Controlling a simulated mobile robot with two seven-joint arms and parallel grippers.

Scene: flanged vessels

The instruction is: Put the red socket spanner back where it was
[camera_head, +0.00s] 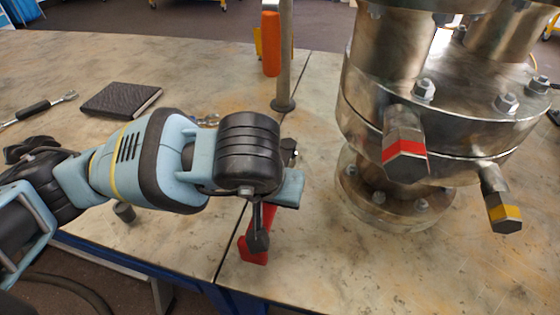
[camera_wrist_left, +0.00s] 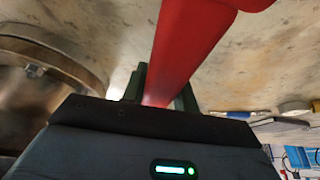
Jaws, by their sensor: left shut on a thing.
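The red socket spanner (camera_head: 251,254) is in my left gripper (camera_head: 272,212). In the head view it shows low, near the front edge of the table, partly hidden behind my wrist and fingers. In the left wrist view the red spanner (camera_wrist_left: 188,45) runs up from between the two dark fingers (camera_wrist_left: 160,96), with a wider part at the top edge. A metal post (camera_head: 285,55) stands on the table beyond my arm, with an orange handle (camera_head: 270,45) hanging beside it and a yellow piece behind. The right gripper is not in view.
A large flanged metal vessel (camera_head: 440,90) stands to the right, with red-banded (camera_head: 405,160) and yellow-banded (camera_head: 505,215) hexagonal heads sticking out. A dark notebook (camera_head: 122,99) and a wrench (camera_head: 38,110) lie at left. The table (camera_head: 320,270) is clear at front right.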

